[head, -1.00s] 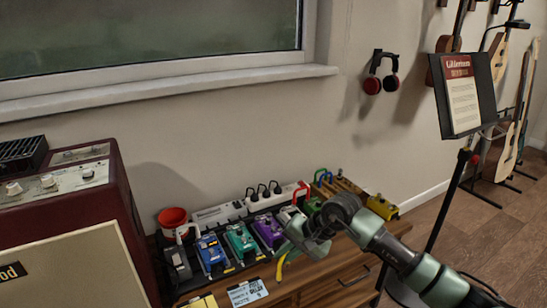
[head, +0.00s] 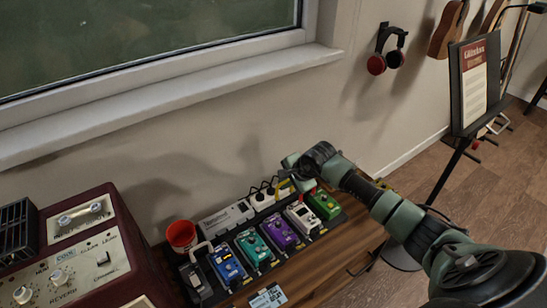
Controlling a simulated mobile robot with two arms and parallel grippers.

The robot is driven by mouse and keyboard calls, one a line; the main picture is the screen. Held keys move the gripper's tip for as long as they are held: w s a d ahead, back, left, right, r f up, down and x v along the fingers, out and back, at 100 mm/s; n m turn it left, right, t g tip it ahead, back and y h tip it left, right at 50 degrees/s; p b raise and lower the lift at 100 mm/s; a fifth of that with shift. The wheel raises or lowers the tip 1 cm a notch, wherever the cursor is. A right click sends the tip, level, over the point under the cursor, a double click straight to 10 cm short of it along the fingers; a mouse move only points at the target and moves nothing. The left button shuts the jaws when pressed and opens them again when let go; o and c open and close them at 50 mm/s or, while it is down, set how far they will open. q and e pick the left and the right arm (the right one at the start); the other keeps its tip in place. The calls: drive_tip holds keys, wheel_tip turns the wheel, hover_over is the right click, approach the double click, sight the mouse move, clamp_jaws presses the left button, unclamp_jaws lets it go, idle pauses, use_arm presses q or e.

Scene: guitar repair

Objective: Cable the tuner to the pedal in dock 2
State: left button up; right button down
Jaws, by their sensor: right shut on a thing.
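My right gripper (head: 289,176) is above the back of the pedal row, beside the power strip. It is shut on a yellow patch cable (head: 283,187); the jaws are partly hidden by my wrist. A row of pedals sits on a black board: a dark grey one (head: 196,283) at the left end, then blue (head: 228,266), teal (head: 254,248), purple (head: 281,233), white (head: 303,217) and green (head: 323,204). I cannot tell by markings which is the tuner, nor read dock numbers. A pale grey loop (head: 199,248) stands behind the dark grey and blue pedals. My left gripper is out of view.
A white power strip (head: 226,218) with black plugs lies behind the pedals. A red cup (head: 181,236) stands at the back left, near the maroon amplifier (head: 90,251). A card (head: 267,298) lies at the front. A music stand (head: 475,84) is at the right.

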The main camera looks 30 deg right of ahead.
drive_tip(key=shift+w+d+r, duration=0.1)
drive_tip(key=shift+w, duration=0.05)
drive_tip(key=shift+s+f+b, duration=0.35)
drive_tip(key=shift+f+b, duration=0.05)
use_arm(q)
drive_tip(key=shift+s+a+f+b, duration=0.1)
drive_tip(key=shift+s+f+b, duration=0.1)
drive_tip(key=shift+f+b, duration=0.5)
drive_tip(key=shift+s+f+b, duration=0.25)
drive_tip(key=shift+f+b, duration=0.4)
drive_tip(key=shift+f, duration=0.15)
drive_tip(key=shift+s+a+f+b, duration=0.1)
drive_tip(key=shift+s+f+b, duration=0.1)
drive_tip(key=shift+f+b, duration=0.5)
use_arm(e)
drive_tip(key=shift+w+f, duration=0.1)
drive_tip(key=shift+f, duration=2.65)
use_arm(q)
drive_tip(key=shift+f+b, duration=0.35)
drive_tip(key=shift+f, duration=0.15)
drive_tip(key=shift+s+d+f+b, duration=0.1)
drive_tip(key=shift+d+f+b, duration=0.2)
drive_tip(key=shift+b, duration=0.4)
use_arm(e)
drive_tip(key=shift+d+f, duration=0.2)
drive_tip(key=shift+f, duration=0.5)
